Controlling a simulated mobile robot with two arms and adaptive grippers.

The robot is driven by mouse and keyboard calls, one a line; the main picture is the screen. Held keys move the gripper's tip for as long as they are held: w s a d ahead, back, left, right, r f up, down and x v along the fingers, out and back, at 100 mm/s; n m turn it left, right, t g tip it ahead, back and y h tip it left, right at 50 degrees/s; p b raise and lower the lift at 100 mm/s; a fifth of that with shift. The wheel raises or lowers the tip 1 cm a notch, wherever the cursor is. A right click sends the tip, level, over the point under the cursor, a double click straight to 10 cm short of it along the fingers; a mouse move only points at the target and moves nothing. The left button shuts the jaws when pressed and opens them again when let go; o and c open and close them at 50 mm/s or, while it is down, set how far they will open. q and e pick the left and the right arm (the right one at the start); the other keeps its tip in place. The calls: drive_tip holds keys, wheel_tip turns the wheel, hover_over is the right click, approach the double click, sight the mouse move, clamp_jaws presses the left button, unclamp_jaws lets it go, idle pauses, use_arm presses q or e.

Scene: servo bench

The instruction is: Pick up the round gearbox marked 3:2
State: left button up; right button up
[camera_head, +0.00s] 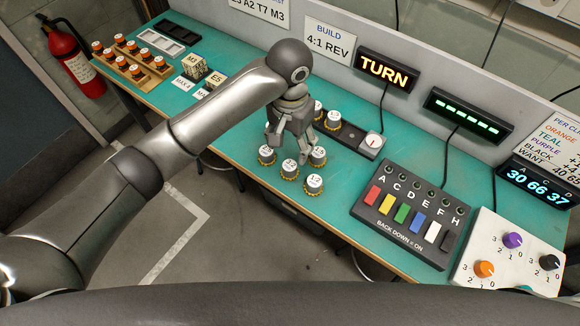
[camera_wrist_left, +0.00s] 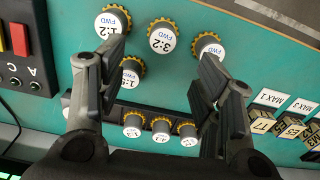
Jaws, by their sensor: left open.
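The round gearbox marked 3:2 (camera_wrist_left: 162,36) has a white top, a gold toothed rim and the word FWD. In the head view, the matching gearbox (camera_head: 290,169) stands upright on the teal bench, in the middle of a loose group. My left gripper (camera_head: 287,152) is above this group, pointing down. In the left wrist view its open fingers (camera_wrist_left: 160,58) are spread and empty, with the 3:2 gearbox showing between and a little beyond the tips. I cannot tell the exact height left. My right gripper is not in view.
Other gearboxes stand close by: one marked 1:2 (camera_head: 314,184), one behind it (camera_head: 318,155) and one at the left (camera_head: 266,154). A dark rack (camera_head: 355,139) holds more behind. A button box (camera_head: 405,213) stands right. The bench's front edge is near the group.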

sight(290, 165)
use_arm(q)
wheel_tip(290, 165, down, 5)
drive_tip(key=shift+f+p, duration=0.15)
drive_tip(key=shift+p, duration=0.25)
drive_tip(key=f+p, duration=0.1)
drive_tip(key=f, duration=0.3)
drive_tip(key=shift+a+f, duration=0.1)
drive_tip(key=shift+a, duration=0.1)
drive_tip(key=shift+w+f+p, duration=0.1)
drive_tip(key=shift+f+p, duration=0.2)
drive_tip(key=shift+f, duration=0.3)
drive_tip(key=c, duration=1.2)
